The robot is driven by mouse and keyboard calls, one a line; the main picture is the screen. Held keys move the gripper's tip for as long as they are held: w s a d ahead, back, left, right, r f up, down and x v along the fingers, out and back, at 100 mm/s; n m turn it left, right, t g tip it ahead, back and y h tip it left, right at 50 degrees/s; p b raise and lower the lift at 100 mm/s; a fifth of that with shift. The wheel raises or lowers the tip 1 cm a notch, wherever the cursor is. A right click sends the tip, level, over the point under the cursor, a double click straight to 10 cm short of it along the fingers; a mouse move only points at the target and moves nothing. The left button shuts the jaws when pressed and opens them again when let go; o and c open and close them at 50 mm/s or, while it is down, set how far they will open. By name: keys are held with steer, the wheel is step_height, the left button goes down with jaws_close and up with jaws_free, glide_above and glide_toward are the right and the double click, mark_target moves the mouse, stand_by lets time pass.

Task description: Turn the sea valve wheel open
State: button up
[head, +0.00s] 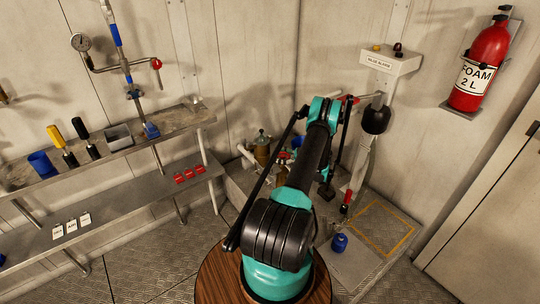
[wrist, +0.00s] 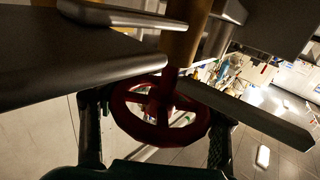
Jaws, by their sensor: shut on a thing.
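The dark red valve wheel (wrist: 163,138) shows in the wrist view, with its spokes and rim at the middle of the picture and a brass-coloured stem (wrist: 186,35) above it. My gripper (wrist: 157,112) has one dark finger on each side of the wheel and is shut on it. The exact contact at the rim is in shadow. In the head view my arm reaches to the back corner and hides my fingertips. A small red part (head: 283,155) shows beside the arm there; I cannot tell whether it is this wheel.
A brass fitting (head: 262,148) stands left of my arm. A post with a white alarm box (head: 390,60) and black float (head: 375,118) stands right of it. A blue container (head: 339,243) stands on the low platform. A shelf bench (head: 110,155) lines the left wall.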

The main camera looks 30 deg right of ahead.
steer(key=shift+s+r, duration=0.1)
stand_by(0.3)
steer(key=o, duration=1.9)
steer(key=shift+r, duration=0.1)
step_height(320, 180, up, 10)
